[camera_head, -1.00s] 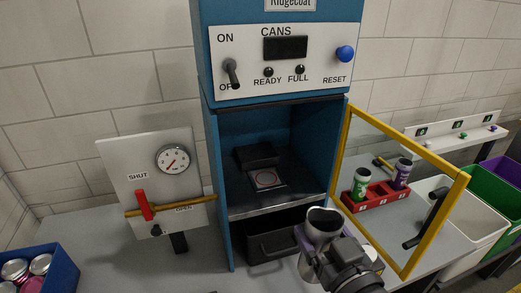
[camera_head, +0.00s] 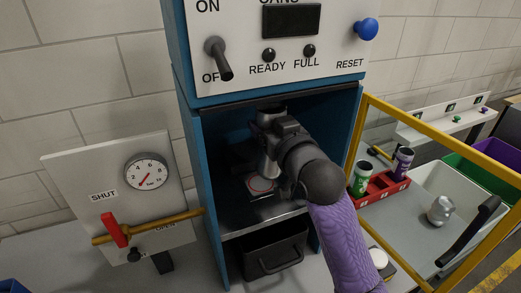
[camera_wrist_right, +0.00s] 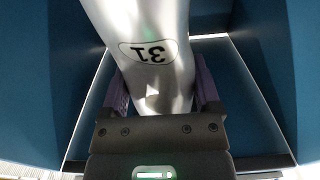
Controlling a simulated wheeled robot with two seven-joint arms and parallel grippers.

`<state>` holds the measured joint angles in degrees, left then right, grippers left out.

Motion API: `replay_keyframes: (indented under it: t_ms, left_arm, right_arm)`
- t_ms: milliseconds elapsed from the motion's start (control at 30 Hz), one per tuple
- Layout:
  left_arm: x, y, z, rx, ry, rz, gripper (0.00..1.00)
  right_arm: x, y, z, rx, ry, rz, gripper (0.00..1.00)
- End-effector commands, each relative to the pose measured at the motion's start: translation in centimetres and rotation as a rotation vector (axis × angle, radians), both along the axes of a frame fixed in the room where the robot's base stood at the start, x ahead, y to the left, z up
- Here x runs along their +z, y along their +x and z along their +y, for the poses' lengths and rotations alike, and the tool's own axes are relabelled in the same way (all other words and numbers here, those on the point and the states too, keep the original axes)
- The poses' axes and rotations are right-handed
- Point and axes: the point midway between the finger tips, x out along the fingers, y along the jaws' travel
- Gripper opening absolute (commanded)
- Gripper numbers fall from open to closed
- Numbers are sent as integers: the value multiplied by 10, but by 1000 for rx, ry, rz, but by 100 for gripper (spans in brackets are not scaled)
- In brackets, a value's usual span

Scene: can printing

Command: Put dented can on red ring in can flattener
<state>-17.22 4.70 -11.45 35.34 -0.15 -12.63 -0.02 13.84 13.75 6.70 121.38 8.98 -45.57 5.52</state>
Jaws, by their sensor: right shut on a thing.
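A silver can marked 31 (camera_wrist_right: 150,75) is held in my right gripper; its side pinches inward and looks dented. In the head view the can (camera_head: 269,164) is upright or nearly so inside the blue can flattener (camera_head: 194,150). My right gripper (camera_head: 274,140) is shut around it, reaching in through the open front. The red ring (camera_head: 262,184) lies on a plate on the chamber floor, just below and left of the can's lower end. I cannot tell whether the can touches the plate. My left gripper is not in view.
The yellow-framed clear door (camera_head: 440,131) stands open at right. Behind it are a red rack (camera_head: 378,187) with a green and a purple can, and a loose silver can (camera_head: 440,209). A gauge panel with red-handled lever (camera_head: 114,230) is at left. A drawer (camera_head: 272,258) is below.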

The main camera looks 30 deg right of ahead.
Motion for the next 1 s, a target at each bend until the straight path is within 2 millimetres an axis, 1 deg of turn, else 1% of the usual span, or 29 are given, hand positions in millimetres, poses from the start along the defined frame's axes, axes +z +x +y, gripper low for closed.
replay_keyframes:
  t_ms: [33,200,300,433,533,600,700,967,1000]
  left_arm:
    - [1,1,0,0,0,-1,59]
    - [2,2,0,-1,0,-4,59]
    - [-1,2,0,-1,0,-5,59]
    - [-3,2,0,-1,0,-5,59]
    - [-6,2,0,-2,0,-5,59]
    - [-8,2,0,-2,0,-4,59]
    - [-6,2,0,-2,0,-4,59]
    - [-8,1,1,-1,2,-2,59]
    - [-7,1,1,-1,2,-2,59]
  right_arm:
    - [1,12,0,0,1,0,26]
    - [2,45,-2,1,0,-1,26]
    - [-19,43,-2,1,-1,4,26]
    - [-33,43,-2,1,-1,2,26]
    - [-56,42,-2,1,1,5,26]
    - [-67,42,-2,1,1,2,26]
    - [-71,46,-2,3,-1,-1,26]
    - [-73,46,-2,3,-1,0,26]
    - [-73,46,-2,3,-1,0,86]
